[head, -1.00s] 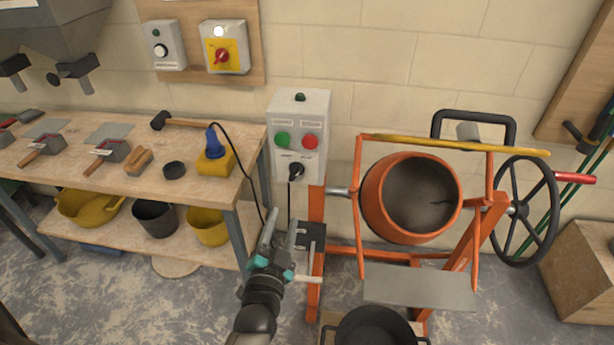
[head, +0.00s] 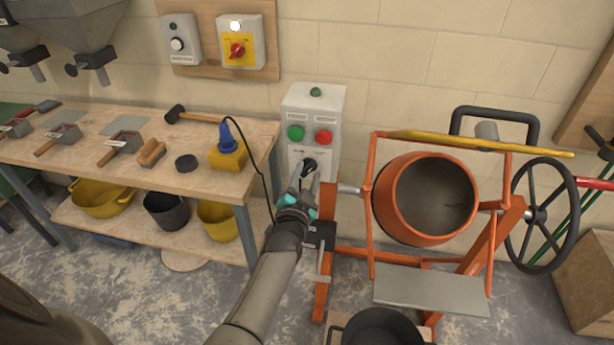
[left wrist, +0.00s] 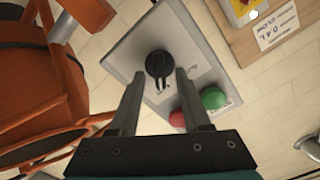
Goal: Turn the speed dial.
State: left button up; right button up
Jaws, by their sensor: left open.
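The speed dial is a black knob (head: 308,166) on the lower front of the grey control box (head: 325,103). In the left wrist view the dial (left wrist: 159,66) sits ahead of my left gripper (left wrist: 158,75), roughly between the fingertips as seen by the camera. I cannot tell whether the fingers touch it. My left gripper (head: 304,182) is open, its fingers pointing up at the box in the head view and partly covering the area under the dial. A green button (head: 296,133) and a red button (head: 323,137) sit above the dial. My right gripper is not in view.
The orange mixer (head: 432,199) with its black handwheel (head: 541,213) stands right of the box. A wooden workbench (head: 205,183) with tools is on the left. A black cable hangs beside the box. A yellow-fronted switch box (head: 241,43) is on the wall.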

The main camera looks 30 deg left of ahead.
pick_arm(q)
jog(key=shift+w, duration=0.1)
jog(key=shift+c, duration=0.2)
grip_shut()
dwell(0.5)
